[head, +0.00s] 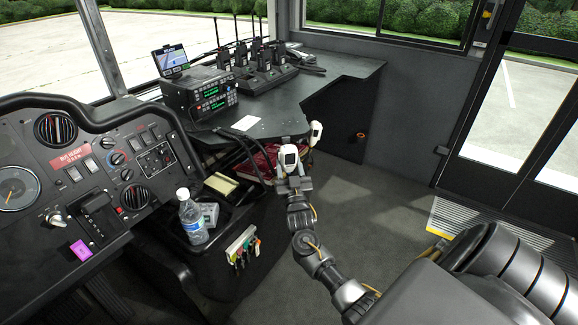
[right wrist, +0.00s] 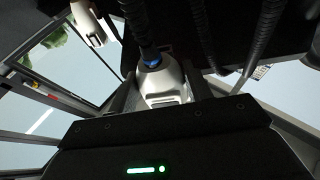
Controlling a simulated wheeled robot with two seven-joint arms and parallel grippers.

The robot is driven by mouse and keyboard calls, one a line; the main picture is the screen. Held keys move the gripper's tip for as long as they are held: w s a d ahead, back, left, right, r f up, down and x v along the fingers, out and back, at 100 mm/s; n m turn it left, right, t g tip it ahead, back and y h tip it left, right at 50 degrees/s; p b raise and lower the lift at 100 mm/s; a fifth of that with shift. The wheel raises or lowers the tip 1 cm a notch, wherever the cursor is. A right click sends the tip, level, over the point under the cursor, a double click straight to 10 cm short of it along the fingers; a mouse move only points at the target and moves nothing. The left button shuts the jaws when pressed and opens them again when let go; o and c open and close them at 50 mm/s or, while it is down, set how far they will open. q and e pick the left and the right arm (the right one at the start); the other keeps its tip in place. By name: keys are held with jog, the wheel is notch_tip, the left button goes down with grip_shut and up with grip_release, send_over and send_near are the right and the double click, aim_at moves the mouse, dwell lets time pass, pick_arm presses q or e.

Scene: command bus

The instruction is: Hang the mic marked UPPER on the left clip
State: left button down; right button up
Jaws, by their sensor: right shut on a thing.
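My right gripper (head: 294,183) is shut on a white hand mic (head: 289,157) beside the desk's near edge. In the right wrist view the held mic (right wrist: 162,82) sits between the fingers, with a blue ring and a dark cord at its end. A second white mic (head: 316,132) is just behind and to the right of it; a white mic also shows at the top left of the right wrist view (right wrist: 88,20). I cannot read UPPER on either mic. The clips cannot be made out. My left gripper is not in view.
A two-display radio (head: 200,97) with a small screen (head: 171,60) stands on the dark desk (head: 292,112). Handheld radios (head: 262,62) stand in chargers behind. A water bottle (head: 192,217) stands by the dashboard. Coiled cords (right wrist: 203,30) hang near the held mic. The floor to the right is open.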

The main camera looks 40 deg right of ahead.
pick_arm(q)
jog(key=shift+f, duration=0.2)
pick_arm(e)
jog(key=shift+f, duration=0.15)
pick_arm(q)
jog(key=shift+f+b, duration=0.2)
jog(key=shift+b, duration=0.1)
pick_arm(e)
jog(key=shift+f, duration=0.35)
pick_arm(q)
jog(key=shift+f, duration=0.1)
pick_arm(e)
jog(key=shift+f, duration=0.3)
dwell(0.3)
jog(key=o, duration=1)
jog(key=shift+c, duration=0.2)
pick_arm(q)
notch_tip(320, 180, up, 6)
pick_arm(e)
jog(key=v, duration=1)
jog(key=shift+s+a, duration=0.15)
jog(key=shift+s, duration=0.25)
